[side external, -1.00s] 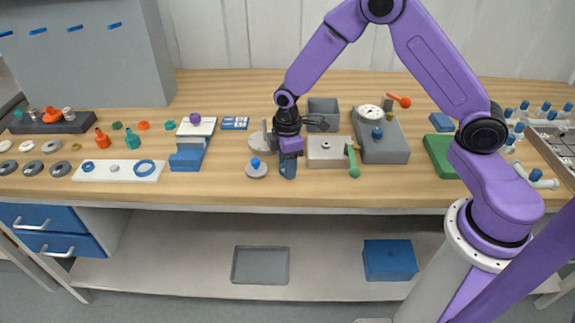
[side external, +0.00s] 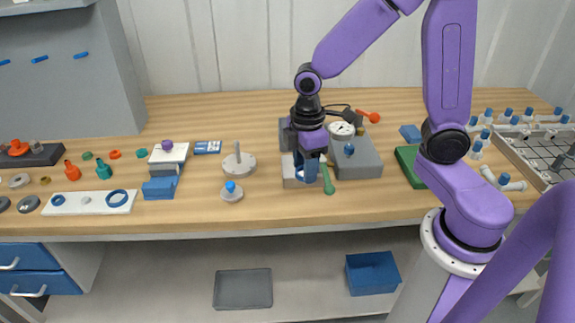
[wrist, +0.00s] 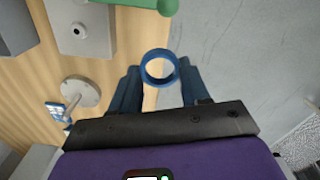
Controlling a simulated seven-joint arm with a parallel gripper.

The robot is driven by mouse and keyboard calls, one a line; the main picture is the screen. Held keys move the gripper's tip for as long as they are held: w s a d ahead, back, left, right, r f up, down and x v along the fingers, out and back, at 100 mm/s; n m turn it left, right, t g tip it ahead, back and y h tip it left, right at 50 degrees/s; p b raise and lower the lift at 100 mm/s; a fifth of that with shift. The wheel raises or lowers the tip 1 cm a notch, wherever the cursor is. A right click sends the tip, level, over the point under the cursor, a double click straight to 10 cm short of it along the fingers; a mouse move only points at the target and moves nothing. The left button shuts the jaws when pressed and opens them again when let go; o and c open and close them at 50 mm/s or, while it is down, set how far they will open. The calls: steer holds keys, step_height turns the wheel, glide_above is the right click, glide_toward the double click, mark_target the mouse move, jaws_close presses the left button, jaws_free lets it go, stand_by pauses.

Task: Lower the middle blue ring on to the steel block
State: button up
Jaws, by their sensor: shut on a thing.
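My gripper (side external: 307,178) is shut on a blue ring (wrist: 160,67), which sits between the blue fingertips in the wrist view with its opening visible. The steel block (side external: 289,177) is a low grey block, partly hidden behind my gripper in the side view. In the wrist view the steel block (wrist: 92,42) lies up and left of the ring, with a small round feature on its top. The ring is apart from that feature; its height over the block is hard to tell.
A green-handled tool (side external: 328,180) is close on the right of the block. A grey box with a dial (side external: 360,160) stands behind right. A grey disc with a post (side external: 240,163) and a blue-knobbed disc (side external: 231,191) lie left. The bench's front edge is near.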

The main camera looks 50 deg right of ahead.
steer(key=shift+s+d+r, duration=0.1)
steer(key=shift+s+r, duration=0.15)
steer(key=shift+s, duration=0.25)
steer(key=shift+s+r, duration=0.25)
steer(key=shift+s, duration=0.2)
steer(key=shift+r, duration=2)
steer(key=w+d+f+m, duration=0.1)
steer(key=w+d+f, duration=0.1)
steer(key=w+d, duration=0.1)
steer(key=w+d+f+m, duration=0.2)
steer(key=w+d, duration=0.1)
steer(key=w, duration=0.1)
steer(key=w+d+f+m, duration=0.2)
steer(key=w+d+f, duration=0.1)
steer(key=shift+w+d, duration=0.1)
steer(key=shift+w, duration=0.3)
steer(key=shift+w+d+f, duration=0.1)
steer(key=shift+d+f, duration=0.05)
steer(key=shift+f, duration=2.7)
